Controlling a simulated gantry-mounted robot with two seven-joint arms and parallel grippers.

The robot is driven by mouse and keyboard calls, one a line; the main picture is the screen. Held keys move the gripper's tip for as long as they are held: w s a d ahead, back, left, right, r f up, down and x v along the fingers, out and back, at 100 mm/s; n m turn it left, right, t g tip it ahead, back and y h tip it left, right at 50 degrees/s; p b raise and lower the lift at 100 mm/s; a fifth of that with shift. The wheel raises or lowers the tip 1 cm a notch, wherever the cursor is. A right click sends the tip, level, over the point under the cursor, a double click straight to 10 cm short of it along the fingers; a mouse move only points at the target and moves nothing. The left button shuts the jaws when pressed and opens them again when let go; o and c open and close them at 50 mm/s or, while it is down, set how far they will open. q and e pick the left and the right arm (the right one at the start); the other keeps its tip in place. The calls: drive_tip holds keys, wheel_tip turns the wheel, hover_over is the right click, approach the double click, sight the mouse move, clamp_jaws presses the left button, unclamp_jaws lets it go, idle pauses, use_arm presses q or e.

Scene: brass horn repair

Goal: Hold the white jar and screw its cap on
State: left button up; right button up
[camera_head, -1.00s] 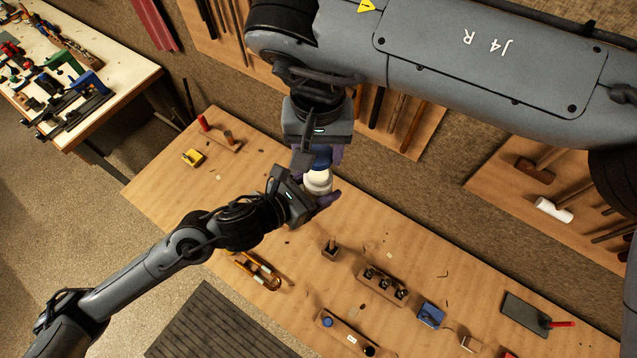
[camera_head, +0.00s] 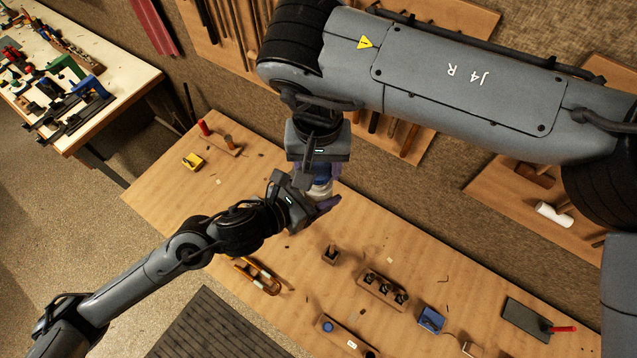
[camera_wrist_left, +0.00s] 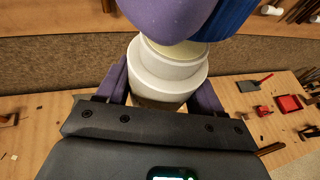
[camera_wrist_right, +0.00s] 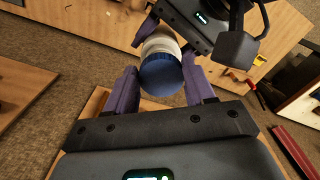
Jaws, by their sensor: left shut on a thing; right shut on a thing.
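The white jar (camera_wrist_left: 165,72) is upright between the purple fingers of my left gripper (camera_wrist_left: 166,90), which is shut on its body. It shows partly in the head view (camera_head: 321,190). The blue cap (camera_wrist_right: 161,76) is over the jar's mouth, between the fingers of my right gripper (camera_wrist_right: 162,88), which is shut on it from above. In the left wrist view a purple finger and part of the blue cap (camera_wrist_left: 228,18) are above the jar's pale neck. I cannot tell how far the cap is turned on.
Both grippers are above the wooden bench (camera_head: 290,240). On it are a wooden block with several dark pieces (camera_head: 382,288), a blue box (camera_head: 431,319), a yellow item (camera_head: 192,160) and a dark pad (camera_head: 525,320). Tool boards hang on the wall behind.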

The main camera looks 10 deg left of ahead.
idle(0.4)
drive_tip(key=shift+f, duration=0.9)
drive_tip(key=shift+f, duration=0.55)
drive_tip(key=o, duration=1)
drive_tip(key=shift+r, duration=2.25)
drive_tip(key=shift+o, duration=0.4)
